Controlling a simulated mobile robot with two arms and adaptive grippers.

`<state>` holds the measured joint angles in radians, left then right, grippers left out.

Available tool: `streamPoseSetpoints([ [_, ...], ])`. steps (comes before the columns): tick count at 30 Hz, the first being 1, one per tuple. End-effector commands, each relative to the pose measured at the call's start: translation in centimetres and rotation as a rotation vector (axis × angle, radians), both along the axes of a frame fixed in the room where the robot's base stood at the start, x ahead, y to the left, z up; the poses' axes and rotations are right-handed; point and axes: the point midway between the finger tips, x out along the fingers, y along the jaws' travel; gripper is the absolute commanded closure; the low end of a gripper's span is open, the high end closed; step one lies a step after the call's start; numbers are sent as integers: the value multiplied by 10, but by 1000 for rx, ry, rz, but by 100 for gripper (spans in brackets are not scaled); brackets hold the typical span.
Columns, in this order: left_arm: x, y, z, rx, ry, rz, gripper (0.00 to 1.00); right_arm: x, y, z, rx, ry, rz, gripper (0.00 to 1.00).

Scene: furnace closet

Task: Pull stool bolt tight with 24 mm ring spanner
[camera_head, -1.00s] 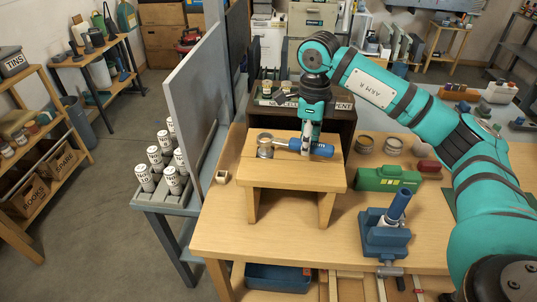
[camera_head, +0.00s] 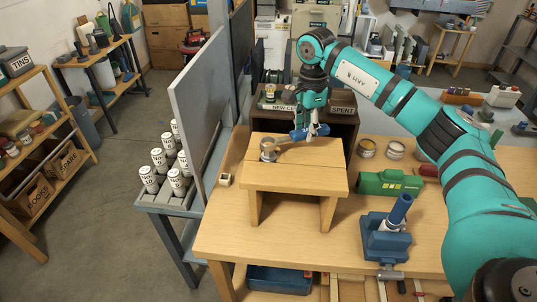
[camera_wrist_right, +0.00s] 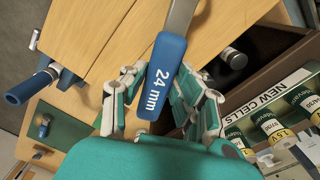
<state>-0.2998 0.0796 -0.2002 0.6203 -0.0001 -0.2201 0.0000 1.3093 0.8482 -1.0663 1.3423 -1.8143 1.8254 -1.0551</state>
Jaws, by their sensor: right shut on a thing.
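The small wooden stool (camera_head: 295,178) stands on the workbench. The 24 mm ring spanner (camera_head: 292,141) lies just above its seat. Its ring end is at the bolt (camera_head: 268,152) near the seat's left side and appears to sit around it; the exact seating is too small to tell. My right gripper (camera_head: 309,131) is shut on the blue handle, over the seat's back edge. The wrist view shows the handle (camera_wrist_right: 164,78), marked "24 mm", between the fingers (camera_wrist_right: 163,90); the ring end is out of that view. My left gripper is not in view.
A green case (camera_head: 388,184) and a blue vise (camera_head: 386,240) are right of the stool. A grey panel (camera_head: 200,110) rises at left. Round tins (camera_head: 367,148) sit behind the case.

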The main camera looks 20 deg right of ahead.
Motion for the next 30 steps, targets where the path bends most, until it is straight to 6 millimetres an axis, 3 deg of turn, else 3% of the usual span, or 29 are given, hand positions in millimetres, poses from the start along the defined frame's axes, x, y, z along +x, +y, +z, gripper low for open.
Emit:
streamPoseSetpoints([
  [14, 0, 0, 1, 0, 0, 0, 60, 0, 0, -2, 0, 0, -1, 100],
  [30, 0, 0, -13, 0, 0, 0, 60, 0, 0, -26, 0, -1, -1, 100],
])
